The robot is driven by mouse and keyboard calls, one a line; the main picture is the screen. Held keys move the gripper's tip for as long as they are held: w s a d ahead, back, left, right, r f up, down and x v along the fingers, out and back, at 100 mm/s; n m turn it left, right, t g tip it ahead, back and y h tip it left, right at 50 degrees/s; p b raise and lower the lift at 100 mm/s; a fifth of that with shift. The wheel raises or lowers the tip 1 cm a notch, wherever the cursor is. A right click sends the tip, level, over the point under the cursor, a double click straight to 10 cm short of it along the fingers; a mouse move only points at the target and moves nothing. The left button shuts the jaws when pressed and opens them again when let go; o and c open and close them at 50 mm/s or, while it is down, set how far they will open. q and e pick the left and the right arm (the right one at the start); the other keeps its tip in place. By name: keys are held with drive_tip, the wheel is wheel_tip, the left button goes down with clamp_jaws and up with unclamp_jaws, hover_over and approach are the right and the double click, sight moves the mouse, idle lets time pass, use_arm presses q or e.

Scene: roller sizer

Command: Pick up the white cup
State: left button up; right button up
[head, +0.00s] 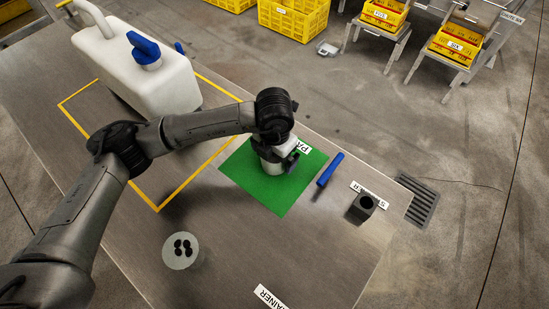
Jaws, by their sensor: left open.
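My left gripper (279,164) is over the green mat (265,190), pointing down from the wrist. Its fingers are open, though mostly hidden by the wrist above them. I cannot make out a white cup for certain. White and pale grey surfaces show at the gripper, but I cannot tell whether any of them is a cup or only part of the gripper. My right gripper is not in view.
A white jerrycan (140,75) with a blue cap stands at the back left. A pale round piece (180,263) with several dark spots stands at the front left. A blue bar (330,169) and a dark holed block (363,207) are right of the mat.

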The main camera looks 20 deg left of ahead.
use_arm(q)
drive_tip(key=c, duration=1)
drive_tip(key=shift+r, duration=0.1)
